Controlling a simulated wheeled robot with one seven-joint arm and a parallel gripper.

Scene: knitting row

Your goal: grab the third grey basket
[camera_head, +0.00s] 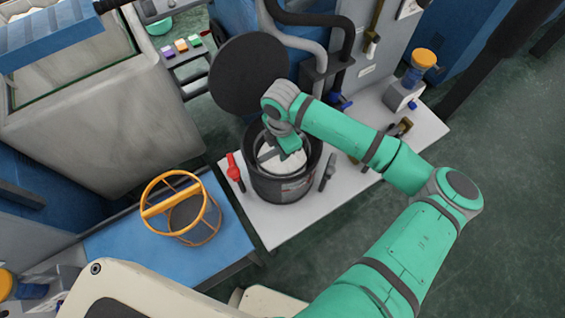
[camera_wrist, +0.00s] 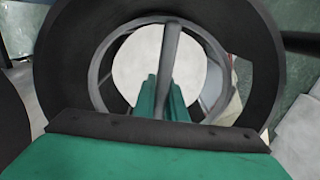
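A grey basket sits inside a dark round pot (camera_head: 283,188). In the wrist view the basket shows as a grey ring (camera_wrist: 103,70) with a grey bar (camera_wrist: 171,45) across it and a pale round surface (camera_wrist: 139,62) below. My gripper (camera_head: 291,152) reaches down into the pot's mouth, over the basket. In the wrist view its green fingers (camera_wrist: 164,98) lie on both sides of the bar, close to it. Whether they press on the bar cannot be told. My wrist hides the near part of the basket. No other grey basket is clear in view.
The pot's round dark lid (camera_head: 247,75) stands raised behind it. A red-handled valve (camera_head: 234,170) is to its left. An orange basket (camera_head: 181,208) stands on a blue surface (camera_head: 225,250) at left. A white bench (camera_head: 290,221) carries the pot.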

